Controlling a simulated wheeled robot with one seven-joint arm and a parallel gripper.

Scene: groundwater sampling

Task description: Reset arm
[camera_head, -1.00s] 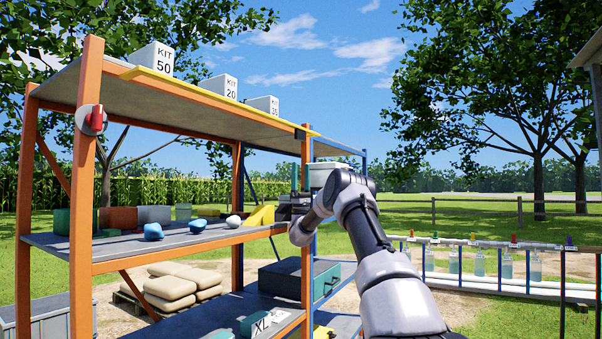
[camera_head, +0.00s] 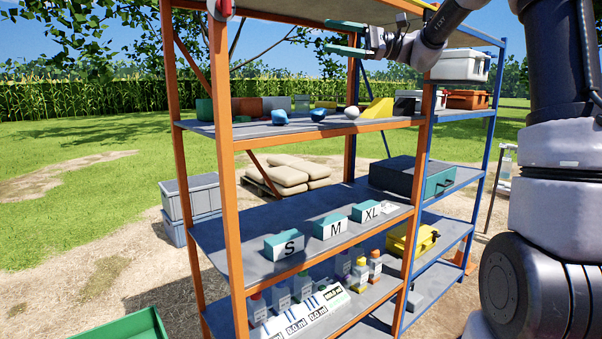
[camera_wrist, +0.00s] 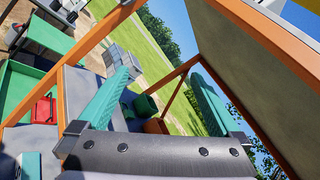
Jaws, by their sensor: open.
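My gripper (camera_head: 346,38) is at the top of the head view, above the orange rack's upper storage shelf (camera_head: 260,132) and below its top board. Its two teal fingers point left, stand apart, and hold nothing. In the wrist view the fingers of my gripper (camera_wrist: 166,82) are also spread with an empty gap between them. My arm comes in from the upper right, past the rack's front right post.
The orange rack's front post (camera_head: 222,170) and top board (camera_head: 310,10) are close to my arm. The shelf carries blue lumps (camera_head: 280,117), a white lump (camera_head: 352,113) and a yellow wedge (camera_head: 378,109). White (camera_head: 460,65) and orange (camera_head: 467,99) cases stand right. Open grass lies left.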

